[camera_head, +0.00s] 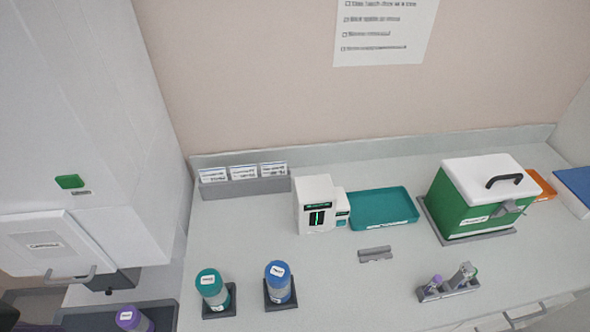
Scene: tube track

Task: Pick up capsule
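Three clear-bodied canisters with coloured, labelled lids look like the capsules. The teal-lidded capsule (209,285) and the blue-lidded capsule (279,280) stand upright on dark square bases near the front of the counter. The purple-lidded capsule (131,319) is at the lower left by a dark tray, its lower part cut off by the picture edge. A white hatch (45,248) on the left cabinet has a label that seems to read "Capsule", with a handle below it.
A card holder (243,187), white device (315,205), teal tray (383,208) and green box with white lid (482,197) line the back. A small grey holder (375,254) and a tube rack (448,288) stand forward. The counter's front middle is clear.

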